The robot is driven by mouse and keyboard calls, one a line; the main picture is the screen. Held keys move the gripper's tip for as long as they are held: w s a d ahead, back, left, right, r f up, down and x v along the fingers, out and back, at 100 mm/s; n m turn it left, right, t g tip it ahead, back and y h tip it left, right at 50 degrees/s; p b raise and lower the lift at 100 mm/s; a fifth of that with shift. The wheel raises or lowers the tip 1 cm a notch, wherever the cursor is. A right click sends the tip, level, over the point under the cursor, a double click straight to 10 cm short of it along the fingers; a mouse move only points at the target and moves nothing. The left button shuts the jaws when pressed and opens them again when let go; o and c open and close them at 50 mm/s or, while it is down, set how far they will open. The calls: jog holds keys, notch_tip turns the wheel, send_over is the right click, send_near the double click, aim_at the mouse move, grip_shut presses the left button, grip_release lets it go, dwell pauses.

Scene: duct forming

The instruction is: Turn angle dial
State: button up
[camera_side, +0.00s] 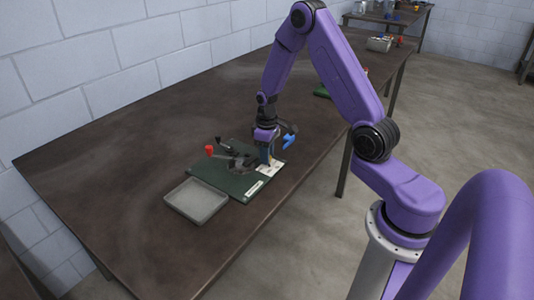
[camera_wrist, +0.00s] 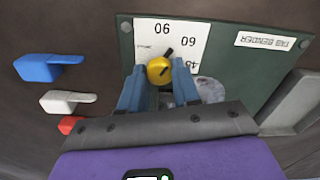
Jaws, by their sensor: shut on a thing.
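The angle dial is a yellow knob with a dark pointer (camera_wrist: 160,70) in the wrist view. It sits by a white scale plate (camera_wrist: 180,36) marked 90, 60 and a partly hidden 45. My gripper (camera_wrist: 159,78) reaches down onto it, with one blue finger on each side, shut on the knob. In the side view my gripper (camera_side: 267,155) is lowered at the right part of the green bender board (camera_side: 222,175); the dial itself is hidden there.
A grey tray (camera_side: 196,200) lies at the board's near left edge. A red-knobbed handle (camera_side: 209,150) rises from the board's left side. A blue handle (camera_side: 288,141) is right of my gripper. The brown table (camera_side: 110,190) is clear to the left.

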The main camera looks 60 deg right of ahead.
jog(key=m, duration=0.5)
jog(key=shift+m, duration=0.3)
jog(key=m, duration=0.5)
jog(key=shift+m, duration=0.7)
jog(key=o, duration=1.1)
jog(key=shift+c, duration=0.2)
notch_tip(320, 180, up, 18)
jog(key=shift+f, duration=0.25)
jog(key=shift+a, duration=0.1)
